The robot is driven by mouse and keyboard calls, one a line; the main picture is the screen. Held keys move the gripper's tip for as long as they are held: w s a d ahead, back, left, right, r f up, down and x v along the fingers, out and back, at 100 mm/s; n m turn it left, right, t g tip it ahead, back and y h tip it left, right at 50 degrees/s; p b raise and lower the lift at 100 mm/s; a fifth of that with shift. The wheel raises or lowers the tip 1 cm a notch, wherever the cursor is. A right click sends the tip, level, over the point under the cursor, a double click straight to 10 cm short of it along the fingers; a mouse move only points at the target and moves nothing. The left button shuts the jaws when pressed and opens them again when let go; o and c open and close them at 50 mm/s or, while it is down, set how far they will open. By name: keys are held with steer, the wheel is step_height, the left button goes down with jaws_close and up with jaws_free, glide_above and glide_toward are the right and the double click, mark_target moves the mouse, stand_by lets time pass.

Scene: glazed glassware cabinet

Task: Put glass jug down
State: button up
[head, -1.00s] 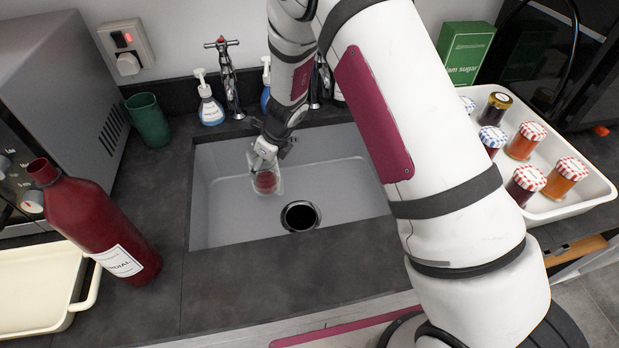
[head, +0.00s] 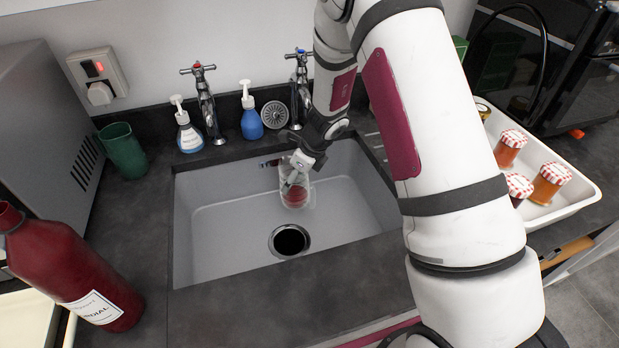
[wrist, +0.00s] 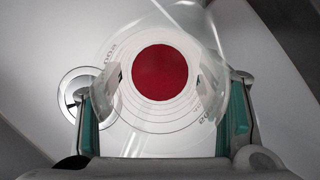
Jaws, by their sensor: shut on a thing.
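The glass jug (head: 297,187) is clear, with red liquid in its bottom. In the head view it is over the right half of the sink basin, up from the drain, and looks slightly tilted. My gripper (head: 299,172) is shut on it from above. In the wrist view the jug (wrist: 155,118) fills the middle, with the round red liquid inside and measuring marks around it. The fingers of my gripper (wrist: 163,115) press on its two sides. Whether the jug's base touches the sink floor cannot be told.
The sink (head: 230,230) has a drain hole (head: 289,241). Taps, a white-labelled soap bottle (head: 189,132) and a blue bottle (head: 251,119) stand behind it. A green cup (head: 123,150) and red cordial bottle (head: 75,270) stand left. A white tray (head: 575,200) holds jars at right. The front counter is clear.

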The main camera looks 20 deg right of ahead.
steer(key=d, duration=0.1)
steer(key=d+f+b, duration=0.1)
steer(key=d, duration=0.2)
steer(key=shift+d+f, duration=0.15)
steer(key=shift+f, duration=0.1)
steer(key=shift+f, duration=0.1)
steer(key=o, duration=1.4)
